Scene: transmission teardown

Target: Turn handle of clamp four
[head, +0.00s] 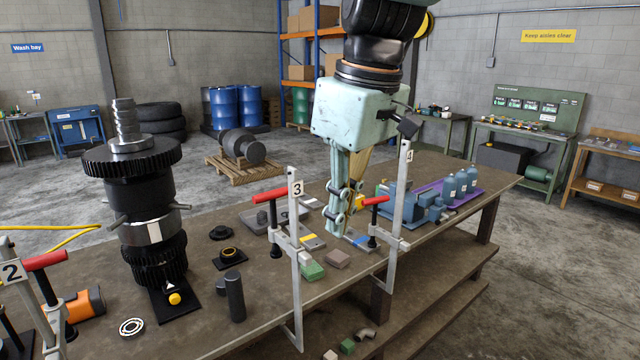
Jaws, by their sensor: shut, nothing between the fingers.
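Clamp four (397,215) stands upright at the front edge of the workbench, with a plate marked 4 at its top. Its red handle (376,200) points left from a black spindle above the bench. My gripper (338,232) hangs pointing down just left of the red handle, with its fingers shut and empty. A small yellow piece shows between my gripper and the handle's left end. I cannot tell whether my gripper touches the handle.
Clamp three (297,270), also with a red handle (270,196), stands left of my gripper. Clamp two (30,300) is at the far left. A tall gear shaft (148,190) stands on the bench (200,335). Blue machine parts (405,205) and bottles on a purple tray (486,191) lie to the right.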

